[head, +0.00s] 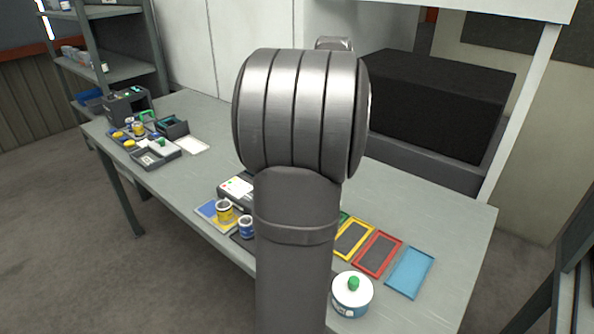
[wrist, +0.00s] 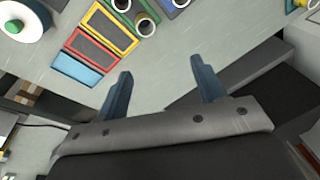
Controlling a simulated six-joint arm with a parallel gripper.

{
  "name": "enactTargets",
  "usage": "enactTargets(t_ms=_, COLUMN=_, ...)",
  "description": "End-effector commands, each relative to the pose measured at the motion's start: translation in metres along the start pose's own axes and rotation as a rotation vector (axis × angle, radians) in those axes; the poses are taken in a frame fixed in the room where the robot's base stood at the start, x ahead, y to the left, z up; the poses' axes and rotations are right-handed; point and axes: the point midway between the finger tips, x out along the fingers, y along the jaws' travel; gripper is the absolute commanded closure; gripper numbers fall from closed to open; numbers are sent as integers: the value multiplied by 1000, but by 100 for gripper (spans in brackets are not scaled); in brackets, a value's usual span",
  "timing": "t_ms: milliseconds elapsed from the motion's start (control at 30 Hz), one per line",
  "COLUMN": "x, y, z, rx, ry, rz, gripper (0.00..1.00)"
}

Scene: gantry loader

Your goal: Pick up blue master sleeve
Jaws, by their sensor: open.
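A small blue sleeve with a white top (head: 246,227) stands on the table in the head view, just left of my arm. Several ring-topped sleeves show at the top of the wrist view; the one at the top right (wrist: 181,3) looks blue but is cut off by the frame edge. Another sleeve (wrist: 146,26) stands nearer my gripper, its colour hard to tell. My gripper (wrist: 159,66) is open and empty, its two fingers wide apart over the table and apart from the sleeves. In the head view my arm hides my gripper.
A yellow-banded sleeve (head: 225,212) stands beside the blue one. Yellow (head: 340,252), red (head: 377,254) and blue (head: 410,273) framed trays lie right of my arm, near a white round container with a green knob (head: 352,295). A black box (head: 440,105) stands behind.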

Motion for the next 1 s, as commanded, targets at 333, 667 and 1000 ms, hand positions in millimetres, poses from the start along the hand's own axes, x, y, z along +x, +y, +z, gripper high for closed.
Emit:
enactTargets(t_ms=333, x=63, y=-72, z=10, rx=75, ry=-104, rz=153, gripper=37)
enactTargets(t_ms=667, x=93, y=-80, z=17, rx=94, ry=-121, rz=188, gripper=37)
enactTargets(t_ms=1000, x=164, y=-67, z=27, rx=93, ry=-121, rz=188, gripper=37)
